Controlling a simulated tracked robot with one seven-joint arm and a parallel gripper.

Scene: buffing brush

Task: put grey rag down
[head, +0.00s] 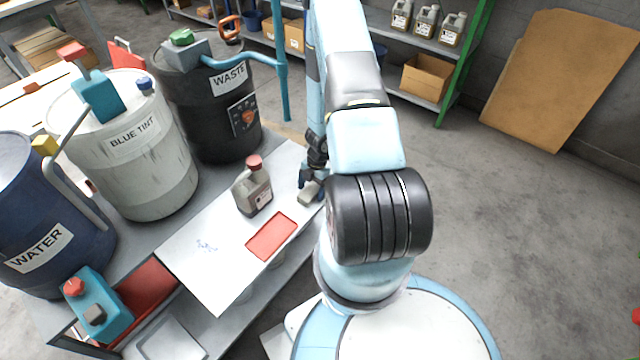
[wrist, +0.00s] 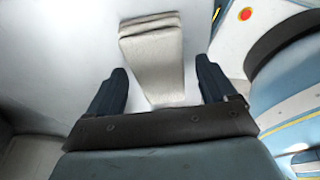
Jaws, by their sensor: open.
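The grey rag (wrist: 152,50) is a folded pale grey cloth in the wrist view. It lies on the white table top (head: 205,270), close to its right edge, and shows small in the head view (head: 309,191). My gripper (wrist: 160,72) is open, with one dark finger on each side of the rag's near part and visible gaps between fingers and cloth. In the head view my gripper (head: 308,180) is low over the table's right side, partly hidden by my arm.
A grey jug with a red cap (head: 252,187) and a red tray (head: 271,236) stand left of the rag. Drums marked WASTE (head: 210,105), BLUE TINT (head: 150,165) and WATER (head: 45,215) stand behind and left. Bare table lies around the tray.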

